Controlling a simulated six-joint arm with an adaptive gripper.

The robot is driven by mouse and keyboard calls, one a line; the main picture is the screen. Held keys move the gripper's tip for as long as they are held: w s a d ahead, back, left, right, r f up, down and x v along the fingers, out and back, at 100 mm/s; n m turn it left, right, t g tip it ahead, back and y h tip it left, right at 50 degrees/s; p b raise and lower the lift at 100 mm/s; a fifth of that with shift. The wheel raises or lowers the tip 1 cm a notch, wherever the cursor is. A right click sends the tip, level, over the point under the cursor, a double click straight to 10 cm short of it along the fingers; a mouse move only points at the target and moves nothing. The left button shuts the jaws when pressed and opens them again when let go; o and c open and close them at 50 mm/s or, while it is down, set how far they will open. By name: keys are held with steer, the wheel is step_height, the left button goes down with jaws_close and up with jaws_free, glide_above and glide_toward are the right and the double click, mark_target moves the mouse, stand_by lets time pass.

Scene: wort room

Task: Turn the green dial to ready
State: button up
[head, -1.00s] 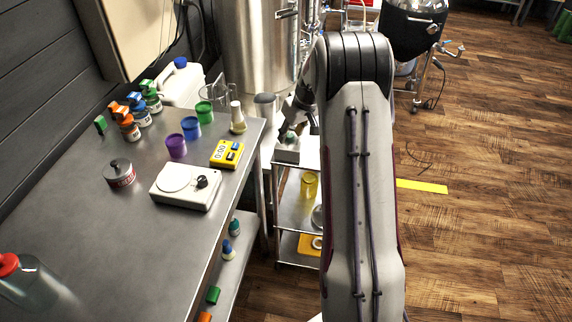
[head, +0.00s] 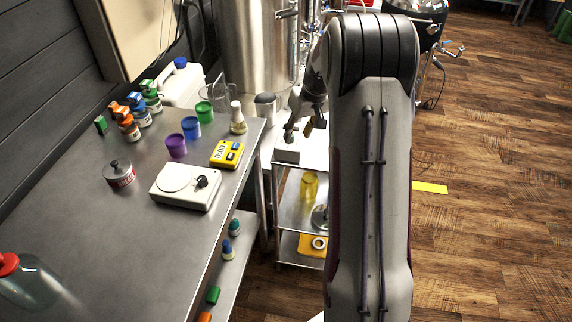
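I cannot tell whether a finger touches the dial.
The bench (head: 110,225) at left holds a white device with a black knob (head: 187,187), a yellow timer (head: 226,154), coloured cups and several small bottles. A steel tank (head: 258,50) stands behind the cart. The cart's lower shelves hold a yellow cup (head: 309,186).

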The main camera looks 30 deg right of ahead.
steer(key=s+a+r, duration=0.4)
steer(key=s+a, duration=0.3)
steer(key=s, duration=0.1)
steer(key=s+a+r+m+g, duration=0.1)
steer(key=s+a+r, duration=0.3)
steer(key=s+a, duration=0.3)
steer(key=shift+s+a+r+m+g, duration=0.25)
steer(key=shift+s+a+m+g, duration=0.05)
steer(key=shift+s, duration=0.25)
stand_by(0.4)
stand_by(0.3)
steer(key=w+d+f, duration=0.8)
steer(key=w+d, duration=0.4)
steer(key=w+d+r+n+t, duration=0.1)
steer(key=w+d+n+t, duration=0.1)
steer(key=w, duration=0.5)
steer(key=shift+d+r+n+t, duration=0.35)
steer(key=shift+d+n, duration=0.35)
steer(key=shift+d, duration=0.3)
